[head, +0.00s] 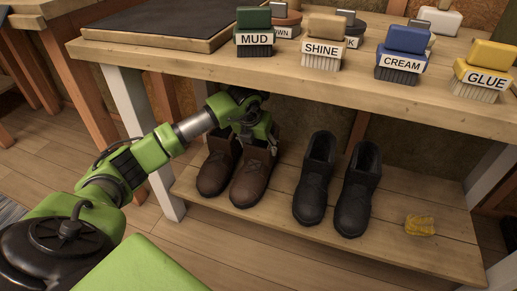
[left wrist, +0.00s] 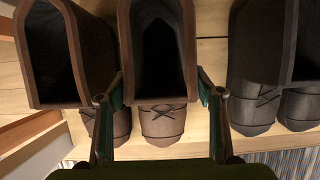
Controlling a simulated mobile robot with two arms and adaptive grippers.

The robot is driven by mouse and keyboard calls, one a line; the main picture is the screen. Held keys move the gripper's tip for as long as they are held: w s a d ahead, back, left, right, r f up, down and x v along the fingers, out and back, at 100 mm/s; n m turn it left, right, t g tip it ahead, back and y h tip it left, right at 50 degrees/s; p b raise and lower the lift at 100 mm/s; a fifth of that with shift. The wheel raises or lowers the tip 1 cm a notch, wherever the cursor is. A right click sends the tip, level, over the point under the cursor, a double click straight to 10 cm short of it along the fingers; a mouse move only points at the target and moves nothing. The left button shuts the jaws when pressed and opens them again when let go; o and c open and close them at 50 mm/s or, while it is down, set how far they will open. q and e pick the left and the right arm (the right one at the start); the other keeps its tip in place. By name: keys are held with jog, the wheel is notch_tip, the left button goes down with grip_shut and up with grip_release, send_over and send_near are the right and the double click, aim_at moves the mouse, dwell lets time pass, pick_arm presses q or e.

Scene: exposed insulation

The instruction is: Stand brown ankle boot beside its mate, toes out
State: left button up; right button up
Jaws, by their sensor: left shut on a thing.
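Two brown ankle boots stand upright side by side on the low shelf, toes towards its front edge. The left brown boot (head: 215,173) is partly hidden by my arm; it also shows in the left wrist view (left wrist: 47,60). My left gripper (head: 256,138) is shut on the right brown boot (head: 252,181), at its upper part. In the left wrist view the fingers lie on either side of this boot (left wrist: 163,122), whose laced toe shows between them. The two boots are close together; I cannot tell if they touch. My right gripper is not in view.
A pair of black boots (head: 313,190) stands to the right on the same shelf (head: 385,245), with a yellow crumpled thing (head: 419,225) further right. The workbench (head: 300,65) above carries several labelled brushes and overhangs the shelf. A white leg (head: 145,140) stands left.

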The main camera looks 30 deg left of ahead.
pick_arm(q)
jog(key=o, duration=2.1)
